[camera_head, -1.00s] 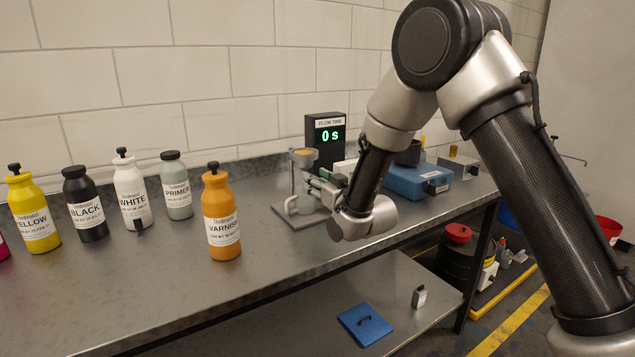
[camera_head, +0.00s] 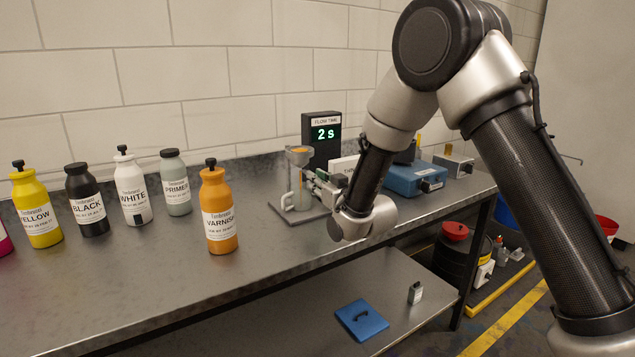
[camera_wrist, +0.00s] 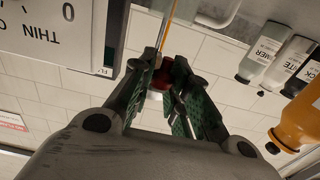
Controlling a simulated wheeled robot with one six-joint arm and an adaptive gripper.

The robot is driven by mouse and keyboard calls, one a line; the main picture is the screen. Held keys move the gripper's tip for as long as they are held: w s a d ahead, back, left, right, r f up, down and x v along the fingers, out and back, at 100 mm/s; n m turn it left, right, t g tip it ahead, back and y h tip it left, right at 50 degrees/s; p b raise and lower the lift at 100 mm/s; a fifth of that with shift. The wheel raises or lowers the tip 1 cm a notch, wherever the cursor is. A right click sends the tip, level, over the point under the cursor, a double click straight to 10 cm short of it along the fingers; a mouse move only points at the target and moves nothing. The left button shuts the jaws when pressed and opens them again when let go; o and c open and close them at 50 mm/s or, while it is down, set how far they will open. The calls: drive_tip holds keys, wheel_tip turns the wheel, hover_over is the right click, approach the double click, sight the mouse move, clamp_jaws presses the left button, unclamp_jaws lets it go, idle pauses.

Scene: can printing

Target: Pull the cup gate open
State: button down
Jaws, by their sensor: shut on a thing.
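The flow cup (camera_head: 300,152) stands on its stand at the back of the bench, with a thin orange stream (camera_head: 300,178) below it. A pale jug (camera_head: 294,200) sits under it on the base plate (camera_head: 288,217). My gripper (camera_head: 317,180) reaches in from the right, just below the cup. In the wrist view, which looks upside down, my gripper's green-padded fingers (camera_wrist: 168,82) are shut on a small red piece (camera_wrist: 163,74), which looks like the cup gate. The orange stream (camera_wrist: 168,28) shows beside it. The fingers partly hide the gate.
A varnish bottle (camera_head: 218,215) stands to the left, with several other bottles further left. A blue box (camera_head: 412,180) sits to the right behind my arm. The front of the bench is clear.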

drive_tip(key=c, duration=1.3)
unclamp_jaws()
drive_tip(key=shift+c, duration=0.2)
drive_tip(key=v, duration=1.2)
